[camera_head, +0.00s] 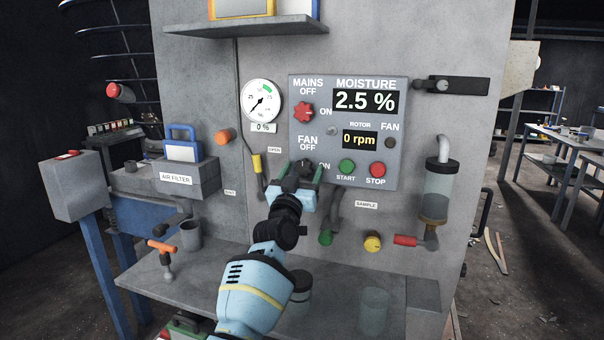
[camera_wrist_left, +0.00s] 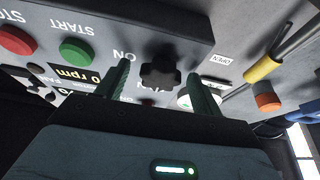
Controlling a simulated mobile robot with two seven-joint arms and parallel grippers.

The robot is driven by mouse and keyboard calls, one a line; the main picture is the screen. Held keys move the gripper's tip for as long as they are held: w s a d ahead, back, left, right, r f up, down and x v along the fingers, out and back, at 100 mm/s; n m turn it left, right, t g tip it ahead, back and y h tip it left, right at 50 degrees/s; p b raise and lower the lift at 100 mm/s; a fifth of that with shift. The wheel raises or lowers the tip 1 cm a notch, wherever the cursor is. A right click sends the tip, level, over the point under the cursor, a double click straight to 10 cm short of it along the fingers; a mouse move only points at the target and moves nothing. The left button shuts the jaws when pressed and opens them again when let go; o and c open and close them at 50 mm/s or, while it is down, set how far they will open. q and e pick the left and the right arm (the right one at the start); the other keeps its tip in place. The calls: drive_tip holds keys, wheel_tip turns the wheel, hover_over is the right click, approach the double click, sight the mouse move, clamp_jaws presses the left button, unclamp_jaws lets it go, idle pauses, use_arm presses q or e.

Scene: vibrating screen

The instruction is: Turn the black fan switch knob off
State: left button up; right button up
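The black fan switch knob (camera_wrist_left: 158,76) is lobed and sits on the grey control panel (camera_head: 298,100), below the red mains knob (camera_head: 303,112). In the head view my left gripper largely covers it, under the FAN OFF label. My left gripper (camera_head: 304,170) faces the panel. In the left wrist view its two green fingers (camera_wrist_left: 160,72) stand apart on either side of the knob, with a gap visible on each side. The knob's pointing direction is not clear. The moisture display reads 2.5 % and the rotor display (camera_head: 360,140) reads 0 rpm. My right gripper is not in view.
The green START button (camera_head: 346,166) and red STOP button (camera_head: 377,170) lie right of the gripper. A yellow-handled lever (camera_head: 257,163) is to its left. A green knob (camera_head: 326,238) and yellow knob (camera_head: 372,243) sit below, above a grey shelf (camera_head: 215,270).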

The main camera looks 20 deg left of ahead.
use_arm(q)
drive_tip(key=shift+s, duration=0.1)
drive_tip(key=v, duration=0.7)
drive_tip(key=shift+s, duration=0.3)
drive_tip(key=shift+f, duration=0.2)
